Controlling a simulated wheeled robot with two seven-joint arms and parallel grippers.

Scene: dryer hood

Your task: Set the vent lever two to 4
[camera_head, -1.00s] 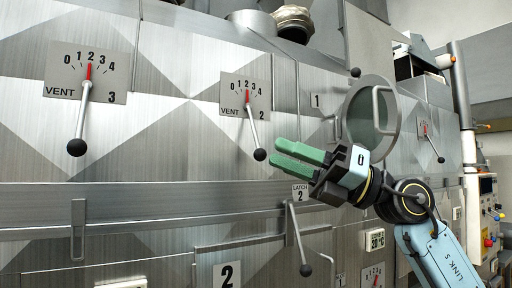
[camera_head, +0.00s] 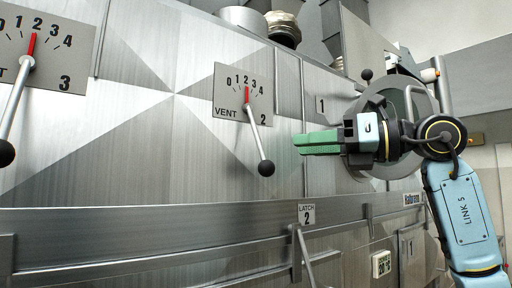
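The vent 2 plate (camera_head: 230,108) is on the metal hood at the middle of the head view, with a scale from 0 to 4. Its red pointer (camera_head: 247,95) stands nearly upright at about 2. The vent 2 lever (camera_head: 257,135) hangs down and slightly right, ending in a black ball knob (camera_head: 266,168). My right gripper (camera_head: 297,144) is to the right of the lever, its green fingers pointing left, apart from the knob and a little above it. The fingers lie close together in this view, and any gap is unclear. My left gripper is not in view.
The vent 3 lever (camera_head: 14,110) is at the far left. A round port with a handle (camera_head: 412,105) is behind my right arm. A horizontal rail (camera_head: 150,225) runs below the levers, with the latch 2 lever (camera_head: 303,250) under it. The panel between vents 3 and 2 is clear.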

